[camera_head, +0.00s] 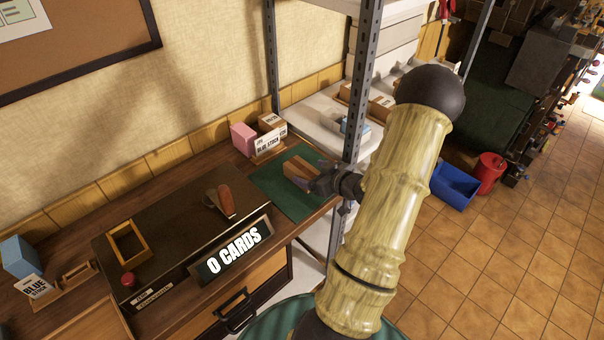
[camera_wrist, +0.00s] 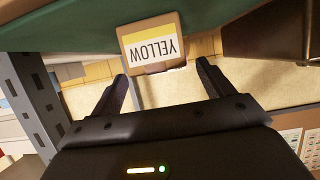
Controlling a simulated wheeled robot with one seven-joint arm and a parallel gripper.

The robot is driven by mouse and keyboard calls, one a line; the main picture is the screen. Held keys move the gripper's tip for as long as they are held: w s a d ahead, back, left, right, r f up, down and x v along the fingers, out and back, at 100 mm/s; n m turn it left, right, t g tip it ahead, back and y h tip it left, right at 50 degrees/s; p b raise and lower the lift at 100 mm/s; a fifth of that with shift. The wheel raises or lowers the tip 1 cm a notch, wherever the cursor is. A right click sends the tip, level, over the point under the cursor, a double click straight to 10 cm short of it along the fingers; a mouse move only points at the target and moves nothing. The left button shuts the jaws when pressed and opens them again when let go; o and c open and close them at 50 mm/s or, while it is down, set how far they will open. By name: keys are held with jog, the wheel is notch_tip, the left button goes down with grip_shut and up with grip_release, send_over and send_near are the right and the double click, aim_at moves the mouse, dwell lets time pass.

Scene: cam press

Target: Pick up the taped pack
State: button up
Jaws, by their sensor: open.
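A brown pack (camera_head: 296,168) lies on the green mat (camera_head: 318,207) at the right end of the desk. In the wrist view the pack (camera_wrist: 152,44) shows a white and yellow label reading YELLOW, upside down. I take it for the taped pack; the tape itself is hard to make out. My gripper (camera_head: 312,177) is at the pack's right side in the head view. In the wrist view my gripper (camera_wrist: 163,70) is open and empty, its two fingers spread either side of the pack's near end, with the pack just beyond the tips.
A grey shelf post (camera_head: 356,100) stands close to my arm. Pink and brown packs (camera_head: 243,138) stand behind the mat by a BLUE STOCK label. Left are a dark press box with a lever (camera_head: 222,200) and an O CARDS sign (camera_head: 232,250). A blue bin (camera_head: 455,186) is on the floor.

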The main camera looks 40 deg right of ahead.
aim_at(305, 170)
jog(key=p+x, duration=0.1)
jog(key=x, duration=0.4)
jog(key=shift+a+f, duration=0.1)
dwell(0.3)
jog(key=c, duration=1.2)
notch_tip(305, 170, up, 10)
jog(key=shift+r, duration=0.1)
